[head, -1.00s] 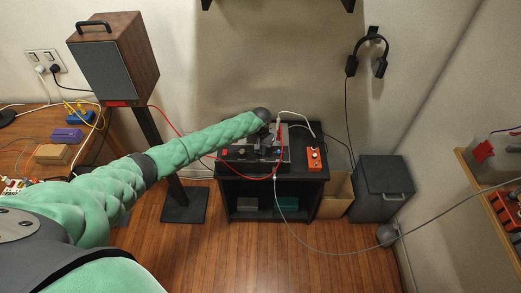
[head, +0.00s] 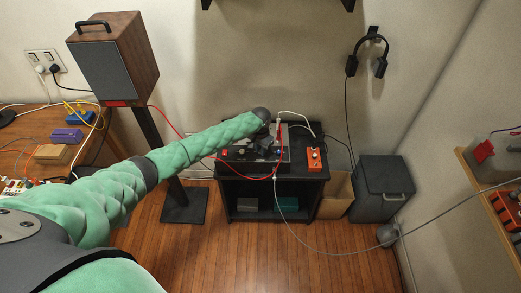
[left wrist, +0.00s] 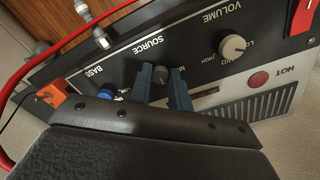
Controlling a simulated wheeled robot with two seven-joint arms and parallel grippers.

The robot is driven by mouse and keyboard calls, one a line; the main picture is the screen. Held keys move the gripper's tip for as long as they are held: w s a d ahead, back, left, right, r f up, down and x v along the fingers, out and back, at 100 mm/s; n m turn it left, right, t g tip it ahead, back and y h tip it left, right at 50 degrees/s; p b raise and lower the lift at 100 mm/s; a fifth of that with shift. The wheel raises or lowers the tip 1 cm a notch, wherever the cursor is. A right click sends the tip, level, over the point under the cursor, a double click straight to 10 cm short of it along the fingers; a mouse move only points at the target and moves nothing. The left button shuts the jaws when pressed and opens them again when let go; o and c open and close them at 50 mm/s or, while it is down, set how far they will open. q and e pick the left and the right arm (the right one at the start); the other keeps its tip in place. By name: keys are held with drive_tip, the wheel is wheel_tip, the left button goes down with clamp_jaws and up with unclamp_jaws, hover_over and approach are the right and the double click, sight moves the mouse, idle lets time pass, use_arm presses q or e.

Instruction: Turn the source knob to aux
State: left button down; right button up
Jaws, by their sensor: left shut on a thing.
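The amplifier (head: 240,158) is a dark box on the black stand, and its panel fills much of the left wrist view. The grey source knob (left wrist: 160,75) sits under the "SOURCE" label. My left gripper (left wrist: 161,84) has its two blue fingers on either side of this knob, shut on it. In the head view my left gripper (head: 268,143) is small and dark over the amplifier, and my arm hides part of it. The knob's pointer and its setting words are largely hidden by the fingers, so its setting cannot be read. My right gripper is not in view.
A cream volume knob (left wrist: 232,47) and a blue knob (left wrist: 107,92) by the "BASS" label flank the source knob. A red button (left wrist: 258,79) is on the panel. An orange box (head: 314,158) stands right of the amplifier. Red and white cables run around it.

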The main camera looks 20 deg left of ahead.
use_arm(q)
drive_tip(key=c, duration=1.3)
unclamp_jaws()
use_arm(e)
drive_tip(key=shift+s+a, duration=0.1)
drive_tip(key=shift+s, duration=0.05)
use_arm(q)
drive_tip(key=shift+r, duration=0.35)
wheel_tip(320, 180, up, 6)
drive_tip(key=shift+f+b, duration=0.1)
drive_tip(key=shift+b, duration=1.15)
drive_tip(key=shift+r, duration=0.7)
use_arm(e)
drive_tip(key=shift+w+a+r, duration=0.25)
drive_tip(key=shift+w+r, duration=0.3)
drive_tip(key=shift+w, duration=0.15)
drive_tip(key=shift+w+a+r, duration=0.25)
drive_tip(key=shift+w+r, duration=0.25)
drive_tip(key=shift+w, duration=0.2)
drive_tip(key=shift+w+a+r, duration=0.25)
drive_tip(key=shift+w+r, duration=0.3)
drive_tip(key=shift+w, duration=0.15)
